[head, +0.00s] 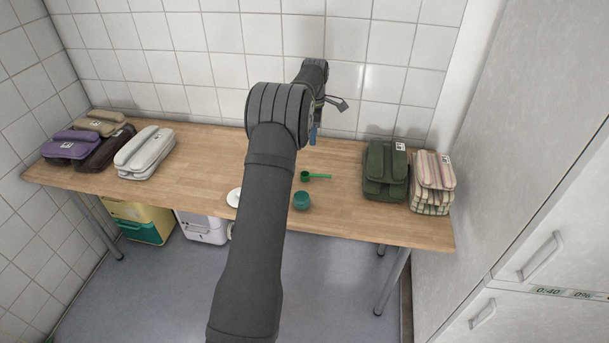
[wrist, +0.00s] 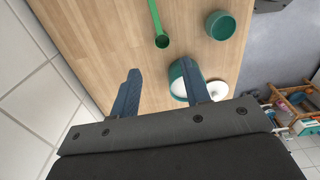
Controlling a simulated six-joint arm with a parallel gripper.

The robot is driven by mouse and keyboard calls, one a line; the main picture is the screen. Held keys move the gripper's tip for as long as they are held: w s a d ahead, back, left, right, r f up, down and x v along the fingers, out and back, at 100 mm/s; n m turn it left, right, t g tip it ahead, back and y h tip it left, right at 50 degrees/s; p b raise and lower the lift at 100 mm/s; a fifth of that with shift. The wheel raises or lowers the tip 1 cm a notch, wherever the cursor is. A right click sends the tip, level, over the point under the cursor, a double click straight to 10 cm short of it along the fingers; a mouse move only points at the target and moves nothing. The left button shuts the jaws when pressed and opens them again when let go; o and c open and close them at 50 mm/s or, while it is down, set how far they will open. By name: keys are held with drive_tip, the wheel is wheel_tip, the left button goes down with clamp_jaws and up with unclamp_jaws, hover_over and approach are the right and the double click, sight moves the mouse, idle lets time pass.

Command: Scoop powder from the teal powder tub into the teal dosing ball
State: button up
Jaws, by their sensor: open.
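A green scoop (head: 315,176) with a long handle lies on the table; in the wrist view its cup (wrist: 162,41) is above the space between my fingertips. The round teal dosing ball (head: 301,200) is near the table's front edge; it also shows in the wrist view (wrist: 220,25), top right. The teal powder tub (wrist: 177,72) with white powder inside is partly hidden behind my right finger; in the head view my arm hides it. My gripper (wrist: 160,67) is open and empty above the table; it also shows in the head view (head: 314,134), near the back wall.
A white round lid (head: 234,197) lies beside the tub. Folded textile stacks stand at left, the white one (head: 145,152) nearest, and at right, green (head: 385,172) and striped (head: 433,182). The tiled wall bounds the table's back. Bare wood surrounds the scoop.

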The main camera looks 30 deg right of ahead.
hover_over(311, 174)
drive_tip(key=f, duration=1.2)
drive_tip(key=shift+s+d, duration=0.1)
drive_tip(key=shift+s, duration=0.2)
drive_tip(key=shift+w+f, duration=0.15)
drive_tip(key=shift+f, duration=1.2)
drive_tip(key=shift+w+f, duration=0.1)
drive_tip(key=shift+f, duration=1.25)
clamp_jaws()
